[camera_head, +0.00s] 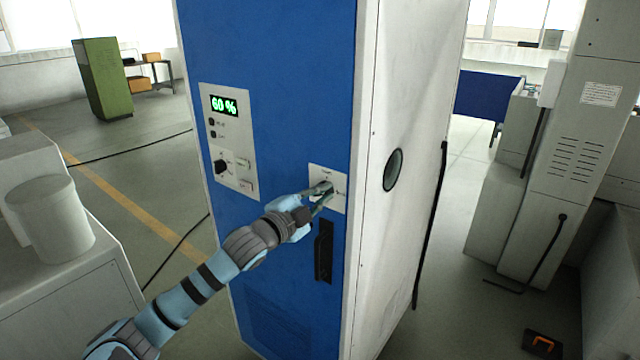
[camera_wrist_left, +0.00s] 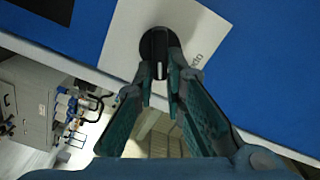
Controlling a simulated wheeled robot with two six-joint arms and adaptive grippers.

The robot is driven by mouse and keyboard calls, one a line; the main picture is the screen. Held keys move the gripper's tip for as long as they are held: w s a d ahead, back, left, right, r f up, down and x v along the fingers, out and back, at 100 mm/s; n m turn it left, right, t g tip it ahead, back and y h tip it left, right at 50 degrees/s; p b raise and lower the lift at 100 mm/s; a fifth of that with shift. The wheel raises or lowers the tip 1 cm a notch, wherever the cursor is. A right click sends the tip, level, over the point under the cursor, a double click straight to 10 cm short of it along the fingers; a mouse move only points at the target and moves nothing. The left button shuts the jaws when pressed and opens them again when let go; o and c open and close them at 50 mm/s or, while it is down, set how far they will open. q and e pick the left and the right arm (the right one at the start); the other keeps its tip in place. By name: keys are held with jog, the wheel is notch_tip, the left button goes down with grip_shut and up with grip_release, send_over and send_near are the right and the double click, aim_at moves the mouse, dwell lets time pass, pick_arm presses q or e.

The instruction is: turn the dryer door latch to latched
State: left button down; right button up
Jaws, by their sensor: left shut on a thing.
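The dryer (camera_head: 275,60) is a tall cabinet with a blue front and a white side. Its door latch (camera_wrist_left: 158,50) is a round black knob with a white mark, set on a white plate (camera_head: 333,176) on the blue front. My left gripper (camera_head: 325,190) is at this plate, its fingers shut on the latch knob. In the left wrist view the fingers of my left gripper (camera_wrist_left: 162,85) lie on both sides of the knob. In the head view the fingers hide most of the knob. The plate's small lettering is too small to read. My right gripper is not in view.
A black door handle (camera_head: 323,250) sits just below the plate. A control panel (camera_head: 228,140) reading 60 % is to the left. A grey machine with a cylinder (camera_head: 50,217) stands at the left, and grey cabinets (camera_head: 575,150) stand at the right.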

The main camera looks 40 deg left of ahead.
pick_arm(q)
jog(key=m+p, duration=0.1)
jog(key=m, duration=0.1)
jog(key=shift+f+m, duration=0.1)
jog(key=shift+m, duration=0.2)
jog(key=shift+d+f+m, duration=0.1)
jog(key=shift+f+m, duration=0.05)
jog(key=shift+m, duration=0.55)
jog(key=shift+f+m, duration=0.15)
jog(key=shift+m, duration=0.55)
jog(key=c, duration=1.7)
grip_release()
jog(key=shift+o, duration=0.2)
notch_tip(320, 180, up, 10)
